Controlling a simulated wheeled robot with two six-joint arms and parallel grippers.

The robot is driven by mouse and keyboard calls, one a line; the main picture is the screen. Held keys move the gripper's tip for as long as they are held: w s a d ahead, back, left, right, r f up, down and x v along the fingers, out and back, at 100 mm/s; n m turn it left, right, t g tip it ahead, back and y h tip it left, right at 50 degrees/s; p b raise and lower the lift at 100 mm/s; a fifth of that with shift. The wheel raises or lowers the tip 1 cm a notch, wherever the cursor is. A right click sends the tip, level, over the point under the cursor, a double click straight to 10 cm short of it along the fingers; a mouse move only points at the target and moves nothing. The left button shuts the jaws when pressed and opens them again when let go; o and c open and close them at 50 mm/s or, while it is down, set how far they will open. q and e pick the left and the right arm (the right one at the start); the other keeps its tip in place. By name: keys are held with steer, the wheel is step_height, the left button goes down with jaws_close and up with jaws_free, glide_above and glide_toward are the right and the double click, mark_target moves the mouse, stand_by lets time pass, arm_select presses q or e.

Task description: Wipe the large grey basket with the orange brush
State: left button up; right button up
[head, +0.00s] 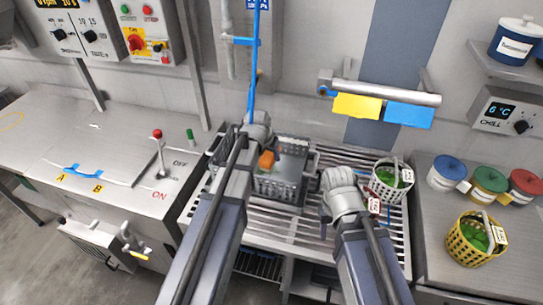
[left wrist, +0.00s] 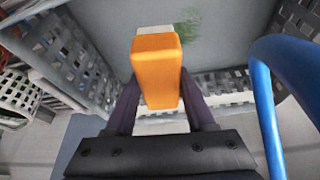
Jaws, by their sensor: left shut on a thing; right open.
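The large grey basket (head: 278,188) stands on the slatted rack, with lattice walls and a flat grey inside. In the left wrist view its lattice wall (left wrist: 70,62) and grey floor surround the brush, and a green smear (left wrist: 188,24) shows on the floor. The orange brush (head: 267,161) is over the basket's inside; its block (left wrist: 158,75) has a pale end. My left gripper (left wrist: 157,92) is shut on the brush. Whether the brush touches the basket floor cannot be told. My right gripper (head: 325,212) is open beside the basket's right side, its fingers partly hidden.
A blue hose (head: 254,70) hangs down by my left wrist. A white basket of greens (head: 390,177) stands right of my right gripper. A yellow basket (head: 472,238) and several lidded jars stand on the right counter. The left counter holds a lever (head: 159,150).

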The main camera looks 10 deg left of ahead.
arm_select(q)
steer(key=shift+d+r+n, duration=0.15)
steer(key=shift+d+n, duration=0.2)
steer(key=shift+n, duration=0.35)
